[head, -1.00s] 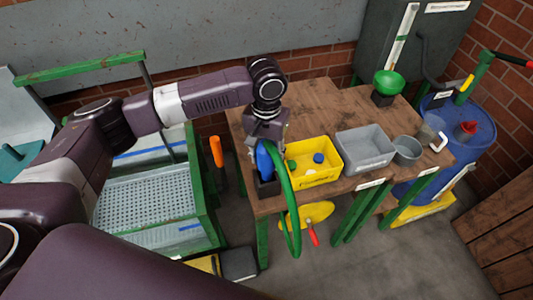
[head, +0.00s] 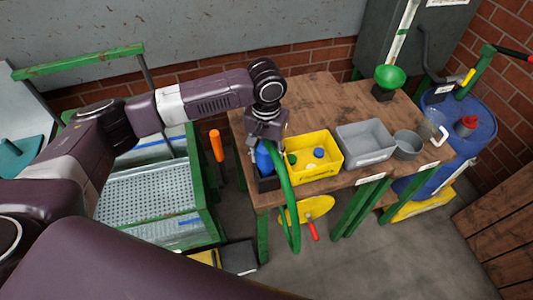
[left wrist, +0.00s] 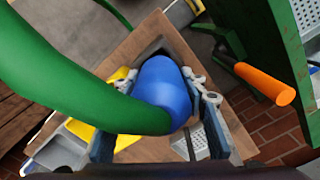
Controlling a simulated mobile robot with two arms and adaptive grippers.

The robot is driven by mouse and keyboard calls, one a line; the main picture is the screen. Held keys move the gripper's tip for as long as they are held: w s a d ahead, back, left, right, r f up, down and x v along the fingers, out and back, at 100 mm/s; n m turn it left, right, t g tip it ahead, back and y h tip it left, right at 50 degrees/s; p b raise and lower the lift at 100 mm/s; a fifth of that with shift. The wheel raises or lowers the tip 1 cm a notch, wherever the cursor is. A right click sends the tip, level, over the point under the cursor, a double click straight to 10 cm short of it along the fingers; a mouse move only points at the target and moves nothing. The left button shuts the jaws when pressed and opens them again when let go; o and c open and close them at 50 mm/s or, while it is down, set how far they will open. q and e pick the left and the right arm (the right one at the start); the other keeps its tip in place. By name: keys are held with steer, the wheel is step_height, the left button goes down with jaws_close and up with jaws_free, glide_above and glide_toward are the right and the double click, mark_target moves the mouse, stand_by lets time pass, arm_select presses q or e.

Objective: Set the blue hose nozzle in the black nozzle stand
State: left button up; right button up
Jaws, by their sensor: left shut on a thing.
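The blue hose nozzle (head: 264,159) is upright at the table's left front corner, with the green hose (head: 284,195) curving from it over the front edge. It also shows in the left wrist view (left wrist: 163,85). My left gripper (head: 267,148) is shut on it from above. The black nozzle stand (head: 267,184) is directly below, and the nozzle's lower end appears to be inside its opening. In the left wrist view the stand's dark rim (left wrist: 158,45) shows past the nozzle; how deep the nozzle sits is hidden. My right gripper is not in view.
A yellow bin (head: 318,172) with small caps is close right of the stand. A grey bin (head: 368,157), a grey pot (head: 408,145) and a green funnel (head: 390,76) stand further right. An orange handle (head: 216,146) is left of the table.

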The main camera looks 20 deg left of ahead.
arm_select(q)
steer(key=shift+f, duration=0.25)
steer(key=shift+f, duration=0.15)
steer(key=shift+f, duration=0.6)
steer(key=shift+f, duration=0.6)
stand_by(0.6)
steer(key=o, duration=1.1)
steer(key=shift+c, duration=0.2)
